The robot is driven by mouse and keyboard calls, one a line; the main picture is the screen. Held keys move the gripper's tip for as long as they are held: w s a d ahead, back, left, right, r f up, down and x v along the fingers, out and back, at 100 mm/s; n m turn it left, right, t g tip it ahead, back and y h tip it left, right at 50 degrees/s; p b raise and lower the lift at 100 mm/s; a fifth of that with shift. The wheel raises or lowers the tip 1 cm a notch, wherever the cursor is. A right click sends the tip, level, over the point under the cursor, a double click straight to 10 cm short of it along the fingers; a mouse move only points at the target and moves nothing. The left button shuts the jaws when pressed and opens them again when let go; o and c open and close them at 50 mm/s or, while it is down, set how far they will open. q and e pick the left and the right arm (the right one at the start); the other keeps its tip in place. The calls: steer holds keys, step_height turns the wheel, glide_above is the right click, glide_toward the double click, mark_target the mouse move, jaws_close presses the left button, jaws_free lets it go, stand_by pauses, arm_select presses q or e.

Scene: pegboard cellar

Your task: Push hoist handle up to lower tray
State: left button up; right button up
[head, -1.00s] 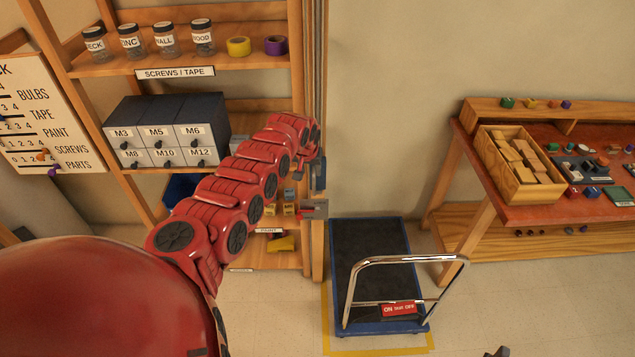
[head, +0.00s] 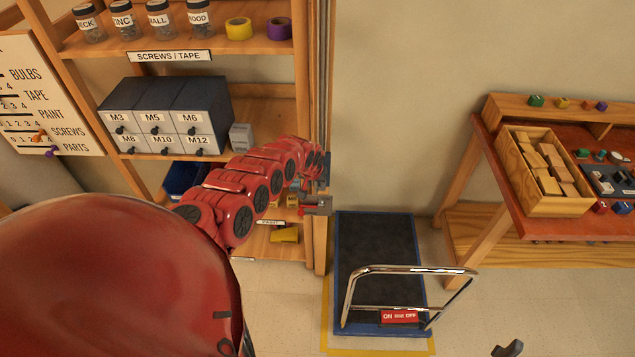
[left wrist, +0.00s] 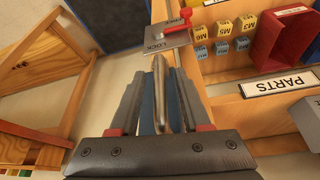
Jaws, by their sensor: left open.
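My left gripper (head: 323,172) is at the right post of the shelf, just above a grey plate (head: 319,206). In the left wrist view its jaws (left wrist: 162,75) are open, pointing up the picture. A narrow pale upright bar (left wrist: 161,88) shows between the fingers; I cannot tell if it is the hoist handle or if they touch it. The plate, marked LOCK (left wrist: 168,36), lies just beyond the fingertips and carries a red lever (left wrist: 198,27). The hoist tray cannot be made out. A dark grey piece (head: 508,348) at the bottom edge may be my right gripper.
The wooden shelf (head: 262,105) holds jars, tape rolls and a drawer cabinet (head: 165,116). A flat trolley (head: 375,250) with a chrome handle stands on the floor right of the post. A workbench (head: 480,150) is farther right. Bare wall lies between post and bench.

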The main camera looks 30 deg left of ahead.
arm_select(q)
jaws_close()
stand_by(1.3)
